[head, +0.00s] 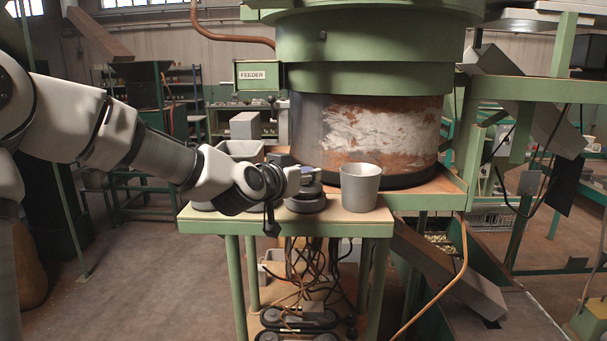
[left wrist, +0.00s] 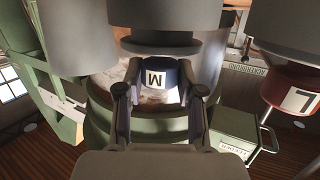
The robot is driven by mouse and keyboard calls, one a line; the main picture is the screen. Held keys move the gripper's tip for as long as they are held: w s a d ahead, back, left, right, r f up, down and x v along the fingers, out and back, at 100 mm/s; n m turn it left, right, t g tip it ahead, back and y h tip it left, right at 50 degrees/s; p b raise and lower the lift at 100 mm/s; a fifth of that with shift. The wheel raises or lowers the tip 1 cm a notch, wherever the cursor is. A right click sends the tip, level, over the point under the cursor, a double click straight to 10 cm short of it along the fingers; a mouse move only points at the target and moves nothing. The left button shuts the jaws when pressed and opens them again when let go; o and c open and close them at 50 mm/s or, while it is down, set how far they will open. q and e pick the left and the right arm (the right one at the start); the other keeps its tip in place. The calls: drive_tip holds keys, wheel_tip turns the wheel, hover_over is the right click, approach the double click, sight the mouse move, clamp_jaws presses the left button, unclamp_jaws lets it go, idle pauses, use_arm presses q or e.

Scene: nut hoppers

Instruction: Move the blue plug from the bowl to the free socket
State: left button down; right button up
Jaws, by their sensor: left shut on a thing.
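The blue plug (left wrist: 158,75), with a white label bearing one letter, is between the fingers of my left gripper (left wrist: 162,92) in the left wrist view. The gripper is shut on it. In the head view my left gripper (head: 303,178) is over a round grey base (head: 306,203) on the small table. I cannot tell whether the plug touches this base. A grey cup-shaped bowl (head: 360,187) stands just right of it. A red plug (left wrist: 297,90) labelled L, against another grey round part (left wrist: 290,35), shows at the right of the left wrist view. My right gripper is out of view.
The small table (head: 335,222) is narrow, with its front edge close below these things. A large green hopper (head: 375,65) rises right behind it. A green FEEDER box (head: 258,74) stands farther back. Cables (head: 312,270) hang under the table.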

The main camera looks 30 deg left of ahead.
use_arm(q)
drive_tip(key=shift+s, duration=0.15)
drive_tip(key=shift+f+b, duration=0.3)
drive_tip(key=shift+f, duration=0.25)
idle(0.4)
drive_tip(key=c, duration=1)
unclamp_jaws()
